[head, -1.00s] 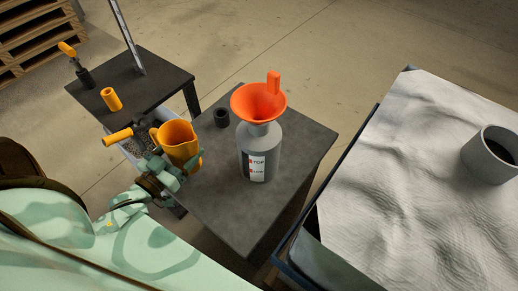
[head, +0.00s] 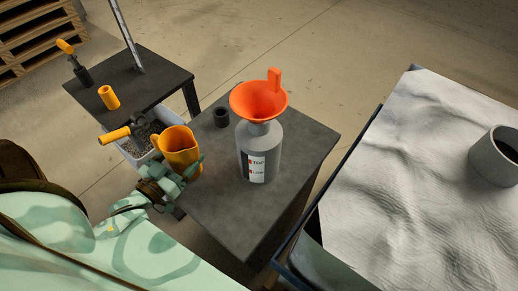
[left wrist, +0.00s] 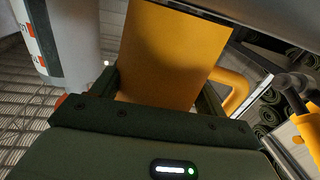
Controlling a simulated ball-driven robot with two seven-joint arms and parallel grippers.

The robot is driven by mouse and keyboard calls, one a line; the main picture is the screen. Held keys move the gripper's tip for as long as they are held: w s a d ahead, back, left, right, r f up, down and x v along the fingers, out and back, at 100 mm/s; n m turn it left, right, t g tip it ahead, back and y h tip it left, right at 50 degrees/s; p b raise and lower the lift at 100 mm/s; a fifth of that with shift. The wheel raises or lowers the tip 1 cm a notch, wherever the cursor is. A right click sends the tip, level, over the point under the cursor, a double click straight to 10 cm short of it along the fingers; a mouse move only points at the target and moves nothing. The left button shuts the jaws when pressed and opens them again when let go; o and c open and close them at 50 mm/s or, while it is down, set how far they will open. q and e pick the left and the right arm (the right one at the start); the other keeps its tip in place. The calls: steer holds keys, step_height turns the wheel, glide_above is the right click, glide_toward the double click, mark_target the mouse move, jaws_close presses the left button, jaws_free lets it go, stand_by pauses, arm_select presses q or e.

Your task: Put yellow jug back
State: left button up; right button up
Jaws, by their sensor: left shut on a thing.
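The yellow jug (head: 180,148) is at the left edge of the near dark table, its open mouth facing up, slightly tilted. My left gripper (head: 181,178) is shut on the jug from the near side; the fingers partly hide its lower part. In the left wrist view the jug (left wrist: 172,55) fills the middle between the fingers (left wrist: 160,98), with its handle (left wrist: 238,88) to the right. I cannot tell whether its base touches the table. My right gripper is not in view.
A grey bottle (head: 260,150) with an orange funnel (head: 259,101) stands on the near table (head: 235,215), beside a black ring (head: 221,117). A grey bin (head: 129,151) with an orange-handled tool (head: 116,134) is left. A far table (head: 135,88) holds an orange cylinder (head: 109,97).

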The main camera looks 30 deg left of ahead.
arm_select(q)
steer(key=shift+f, duration=0.3)
steer(key=o, duration=1.2)
steer(key=shift+s, duration=0.1)
steer(key=s+p, duration=0.2)
steer(key=s, duration=1.4)
steer(key=shift+s, duration=0.1)
